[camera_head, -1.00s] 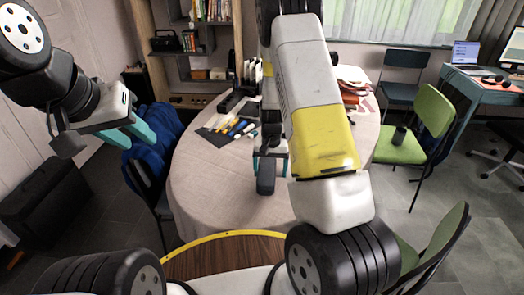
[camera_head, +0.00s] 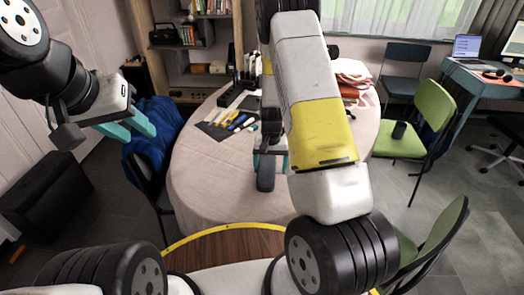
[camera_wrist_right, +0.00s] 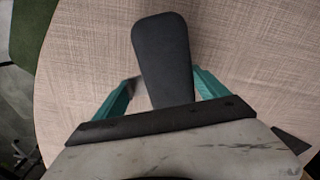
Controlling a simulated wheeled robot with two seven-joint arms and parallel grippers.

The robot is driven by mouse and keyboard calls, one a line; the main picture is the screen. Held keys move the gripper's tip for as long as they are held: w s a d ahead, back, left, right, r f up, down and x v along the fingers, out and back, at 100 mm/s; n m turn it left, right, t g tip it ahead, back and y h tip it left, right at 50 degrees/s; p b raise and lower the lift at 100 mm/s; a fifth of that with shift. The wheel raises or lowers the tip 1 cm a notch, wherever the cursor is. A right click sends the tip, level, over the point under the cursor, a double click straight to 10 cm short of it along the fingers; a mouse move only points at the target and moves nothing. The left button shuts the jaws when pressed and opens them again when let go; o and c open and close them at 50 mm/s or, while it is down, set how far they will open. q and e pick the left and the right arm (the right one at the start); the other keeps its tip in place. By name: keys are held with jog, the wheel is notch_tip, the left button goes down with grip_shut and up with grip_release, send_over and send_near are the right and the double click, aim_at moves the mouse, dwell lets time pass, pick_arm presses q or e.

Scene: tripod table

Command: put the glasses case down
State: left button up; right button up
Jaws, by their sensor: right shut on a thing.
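The glasses case (camera_head: 266,176) is a dark grey, elongated, rounded object over the near part of the round table (camera_head: 205,195). My right gripper (camera_head: 270,158) is shut on it, with the arm hiding part of the grip in the head view. In the right wrist view the case (camera_wrist_right: 163,55) sticks out lengthwise between the teal fingers (camera_wrist_right: 162,92), above the table's cloth. I cannot tell whether it touches the cloth. My left gripper (camera_head: 132,130) is open and empty, off the table's left side.
A dark mat with several pens and tools (camera_head: 228,122) lies left of centre. Folded clothes (camera_head: 352,75) lie at the back right. A blue-draped chair (camera_head: 150,140) stands left and a green chair (camera_head: 432,110) right. The table's front left is clear.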

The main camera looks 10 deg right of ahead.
jog(key=shift+f, duration=0.25)
jog(key=o, duration=1.6)
jog(key=shift+o, duration=0.2)
